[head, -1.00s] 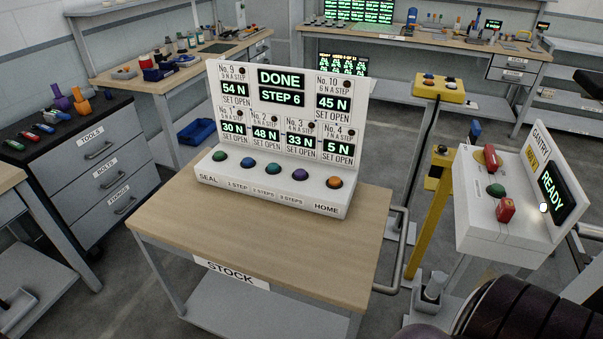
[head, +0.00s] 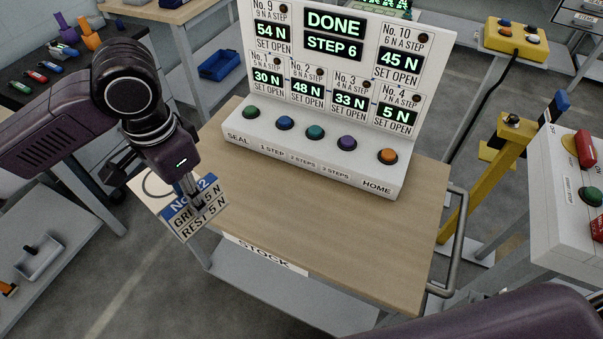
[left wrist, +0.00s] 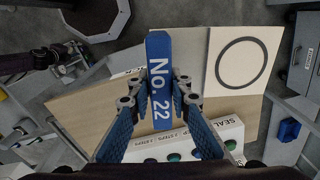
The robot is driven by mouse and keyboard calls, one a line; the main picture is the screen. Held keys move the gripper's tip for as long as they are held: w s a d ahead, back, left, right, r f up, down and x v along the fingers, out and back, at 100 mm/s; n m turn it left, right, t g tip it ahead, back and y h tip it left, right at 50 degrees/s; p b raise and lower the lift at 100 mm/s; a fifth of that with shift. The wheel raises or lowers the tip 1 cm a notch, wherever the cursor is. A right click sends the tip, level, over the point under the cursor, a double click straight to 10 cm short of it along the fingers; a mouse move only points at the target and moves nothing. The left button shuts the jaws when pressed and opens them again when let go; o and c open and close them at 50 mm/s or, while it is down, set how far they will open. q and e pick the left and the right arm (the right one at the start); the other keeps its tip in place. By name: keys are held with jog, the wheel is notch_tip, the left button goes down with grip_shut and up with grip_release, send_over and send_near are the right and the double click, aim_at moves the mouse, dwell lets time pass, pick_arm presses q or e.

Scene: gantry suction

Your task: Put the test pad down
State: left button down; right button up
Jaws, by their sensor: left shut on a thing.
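The test pad (head: 190,208) is a small block with a blue band marked No. 22 and white lines reading GRIP 5 N and REST 5 N. My left gripper (head: 193,200) is shut on it, near the left front corner of the stock table (head: 330,240). In the left wrist view the blue face of the test pad (left wrist: 160,85) stands between the two fingers. A white square with a black ring (head: 150,183) shows beside it at that corner; I cannot tell what it rests on. Part of my right arm (left wrist: 40,60) shows in the left wrist view, its jaws unclear.
A white panel (head: 318,165) with several coloured buttons and readouts, DONE and STEP 6, stands along the table's back. The table top before it is clear. A metal handle (head: 455,240) is at the right end. A gantry control box (head: 570,225) stands farther right.

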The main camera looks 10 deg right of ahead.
aim_at(211, 186)
pick_arm(q)
jog(key=d+m, duration=0.1)
jog(key=d+r+m, duration=0.1)
jog(key=m, duration=0.1)
jog(key=w+d+m, duration=0.1)
jog(key=d, duration=0.1)
jog(key=shift+w+r, duration=0.1)
jog(key=shift+r, duration=0.05)
pick_arm(e)
jog(key=s+d, duration=0.1)
jog(key=s, duration=0.4)
pick_arm(q)
jog(key=w+d+r+m, duration=0.2)
jog(key=d+m, duration=0.6)
jog(key=m, duration=0.3)
jog(key=shift+w+a+f+p, duration=0.1)
jog(key=shift+f+p, duration=0.8)
jog(key=shift+f, duration=4.15)
jog(key=shift+w+f+p, duration=0.1)
jog(key=shift+f+p, duration=0.75)
jog(key=shift+f, duration=4.2)
pick_arm(e)
jog(key=w+r, duration=0.1)
jog(key=w, duration=0.1)
jog(key=w+r, duration=0.1)
jog(key=r, duration=0.1)
jog(key=shift+w+a+r, duration=0.15)
jog(key=shift+w+r, duration=0.1)
jog(key=shift+w, duration=0.15)
